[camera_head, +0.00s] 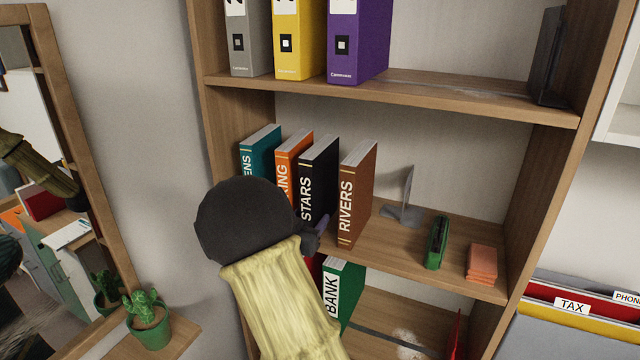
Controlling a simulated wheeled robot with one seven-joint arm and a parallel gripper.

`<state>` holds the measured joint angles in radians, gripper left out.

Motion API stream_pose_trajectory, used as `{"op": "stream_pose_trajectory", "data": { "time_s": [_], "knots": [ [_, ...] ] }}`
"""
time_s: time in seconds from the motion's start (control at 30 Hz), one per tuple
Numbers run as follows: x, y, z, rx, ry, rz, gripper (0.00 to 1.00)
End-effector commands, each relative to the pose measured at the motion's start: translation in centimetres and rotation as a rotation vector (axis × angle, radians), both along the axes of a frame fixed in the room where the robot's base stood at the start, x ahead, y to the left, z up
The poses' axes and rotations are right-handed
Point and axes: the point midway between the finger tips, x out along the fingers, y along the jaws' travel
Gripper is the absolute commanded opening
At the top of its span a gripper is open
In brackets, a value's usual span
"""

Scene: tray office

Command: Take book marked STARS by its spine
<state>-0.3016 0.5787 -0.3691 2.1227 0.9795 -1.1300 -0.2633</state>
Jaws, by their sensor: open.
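The black book marked STARS (318,165) stands upright on the middle shelf, its spine with white letters facing me. It stands between an orange book (294,150) on its left and the brown RIVERS book (357,190) on its right. A narrow gap separates it from RIVERS. My gripper (312,236) is in front of the lower end of the STARS spine. My dark wrist hides most of it and the lower parts of the books to the left. I cannot tell if the fingers touch the spine.
A teal book (260,145) stands at the row's left end. A grey bookend (405,205), a green object (436,242) and pink blocks (481,263) sit to the right. Binders (355,40) stand on the shelf above, a green BANK binder (341,293) below. A potted cactus (148,318) is lower left.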

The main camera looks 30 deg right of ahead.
Motion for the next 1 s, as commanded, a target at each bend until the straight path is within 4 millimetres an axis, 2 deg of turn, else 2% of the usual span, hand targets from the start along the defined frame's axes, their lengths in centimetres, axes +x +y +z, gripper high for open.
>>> {"op": "stream_pose_trajectory", "data": {
  "time_s": [0.03,0.23,0.77,0.83,1.0],
  "knots": [
    [0.4,-0.7,0.6,-0.002,0.002,-0.002,0.58],
    [1.9,-2.5,0.3,0.000,0.000,-0.001,0.58],
    [2.0,-2.5,0.1,0.001,-0.001,0.000,0.58],
    [2.0,-2.5,0.1,0.001,-0.001,0.000,0.50],
    [2.0,-2.5,0.1,0.001,-0.001,0.000,0.17]
  ]
}}
